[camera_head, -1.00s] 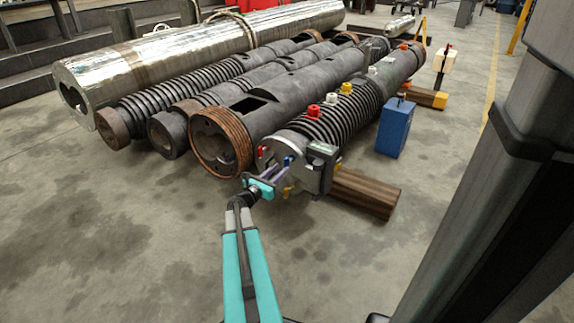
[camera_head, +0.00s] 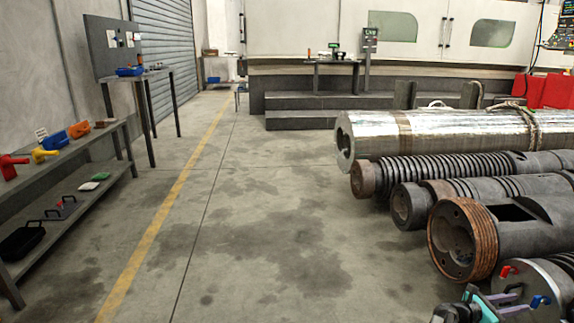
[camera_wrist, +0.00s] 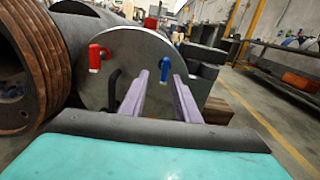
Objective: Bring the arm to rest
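My gripper (camera_wrist: 157,90) is in the wrist view with its two purple fingers spread apart and nothing clamped between them. The fingers point at the round grey end plate (camera_wrist: 118,62) of a barrel. A blue handle (camera_wrist: 165,68) on the plate shows between the fingertips, nearer the right one; I cannot tell how far beyond them it is. A red handle (camera_wrist: 94,57) is up and left of the fingers. In the head view, my gripper (camera_head: 505,301) is at the bottom right corner, partly cut off, by the same plate with its red handle (camera_head: 507,271) and blue handle (camera_head: 541,301).
A copper-ringed barrel (camera_head: 468,240) lies close beside the plate, with ribbed barrels and a shiny cylinder (camera_head: 440,135) behind. A shelf (camera_head: 70,170) with coloured items stands at the left. The floor (camera_head: 270,220) between is clear.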

